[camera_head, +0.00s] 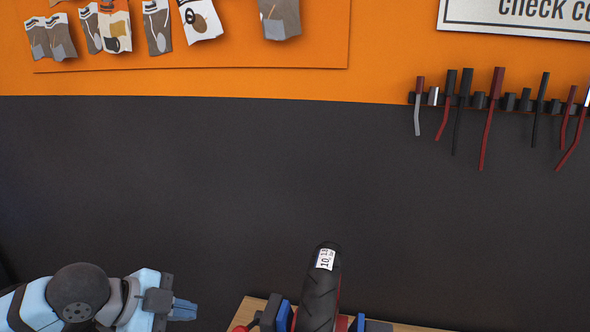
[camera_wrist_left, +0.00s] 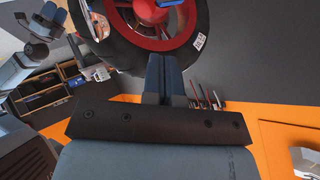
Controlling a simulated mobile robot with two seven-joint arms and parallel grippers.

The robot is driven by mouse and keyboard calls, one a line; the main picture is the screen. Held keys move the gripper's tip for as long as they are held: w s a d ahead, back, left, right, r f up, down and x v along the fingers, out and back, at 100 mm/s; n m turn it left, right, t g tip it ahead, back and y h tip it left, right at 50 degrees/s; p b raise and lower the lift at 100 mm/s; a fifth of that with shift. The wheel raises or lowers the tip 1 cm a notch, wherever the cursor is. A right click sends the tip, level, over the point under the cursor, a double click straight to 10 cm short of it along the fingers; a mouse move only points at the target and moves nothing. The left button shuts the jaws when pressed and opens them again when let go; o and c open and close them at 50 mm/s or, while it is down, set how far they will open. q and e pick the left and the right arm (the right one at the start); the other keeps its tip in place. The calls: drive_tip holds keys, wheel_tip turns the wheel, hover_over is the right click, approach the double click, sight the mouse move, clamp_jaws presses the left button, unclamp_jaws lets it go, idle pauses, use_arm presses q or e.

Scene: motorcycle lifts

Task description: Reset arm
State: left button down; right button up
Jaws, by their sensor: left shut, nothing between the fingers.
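My left gripper (camera_head: 184,309) comes in from the left at the bottom of the head view. Its blue fingers are shut, with nothing between them, and point right. The left wrist view shows the shut fingers (camera_wrist_left: 165,76) in front of a wheel with a black tyre and a red rim (camera_wrist_left: 160,38). I cannot tell whether they touch it. In the head view the fingers are apart from the black tyre (camera_head: 319,290), which has a white label and stands to their right. My right gripper is not seen in the head view.
The tyre stands between blue blocks (camera_head: 283,315) on a wooden surface (camera_head: 252,306). Shelves with boxes (camera_wrist_left: 45,92) show in the wrist view.

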use_arm(q)
drive_tip(key=s+d+f+n, duration=0.3)
drive_tip(key=s+d+f, duration=0.1)
drive_tip(key=f, duration=0.3)
drive_tip(key=s+a+f+n+g+y, duration=0.1)
drive_tip(key=s+a+f+n+y, duration=0.35)
drive_tip(key=s+f+n, duration=0.35)
drive_tip(key=s+a+f+n+g+y, duration=0.1)
drive_tip(key=s+a+f+n+y, duration=0.2)
drive_tip(key=s+a+f+n, duration=0.45)
drive_tip(key=w+d+f+m+t+h+p, duration=0.2)
drive_tip(key=w+d+f+t+p, duration=0.2)
drive_tip(key=d+t+p, duration=0.3)
drive_tip(key=shift+d+m+h, duration=0.35)
drive_tip(key=shift+d, duration=0.75)
